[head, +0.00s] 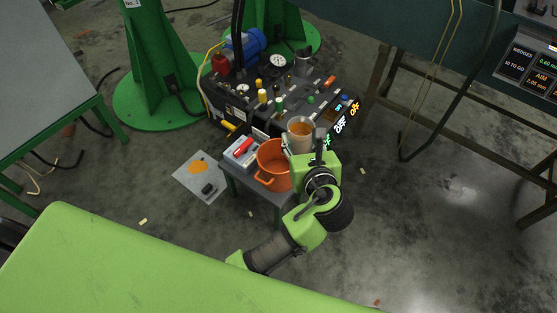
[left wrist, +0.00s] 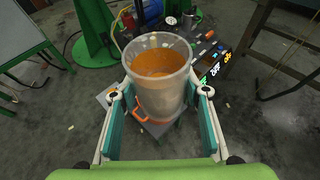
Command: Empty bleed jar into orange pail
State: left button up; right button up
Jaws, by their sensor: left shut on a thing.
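The bleed jar (head: 300,133) is a clear cup with orange-brown liquid in it. My left gripper (head: 303,150) is shut on it and holds it roughly upright, beside and above the orange pail. In the left wrist view the jar (left wrist: 158,75) fills the space between the two fingers (left wrist: 160,112), with liquid visible inside. The orange pail (head: 271,163) stands on a small grey stand, partly hidden behind my gripper. In the left wrist view only a bit of the pail (left wrist: 140,108) shows below the jar. My right gripper is not in view.
A hydraulic unit (head: 268,105) with valves, gauge and blue motor stands just behind the stand (head: 258,193). A grey box with a red item (head: 242,150) sits left of the pail. A sheet with an orange stain (head: 200,176) lies on the floor.

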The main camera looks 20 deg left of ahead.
pick_arm(q)
jog(key=w+d+f+m+h+b, duration=0.1)
jog(key=w+f+b, duration=0.3)
jog(key=f, duration=0.5)
jog(key=w+d+f+m+h+b, duration=0.1)
jog(key=w+f+b, duration=0.3)
jog(key=f, duration=0.5)
jog(key=w+d+f+m+t+h+b, duration=0.1)
jog(key=w+f+m+h+b, duration=0.1)
jog(key=f, duration=0.7)
jog(key=w+h+b, duration=0.1)
jog(key=w+b, duration=0.1)
jog(key=w, duration=0.1)
jog(key=shift+f+b, duration=0.3)
jog(key=shift+f, duration=0.1)
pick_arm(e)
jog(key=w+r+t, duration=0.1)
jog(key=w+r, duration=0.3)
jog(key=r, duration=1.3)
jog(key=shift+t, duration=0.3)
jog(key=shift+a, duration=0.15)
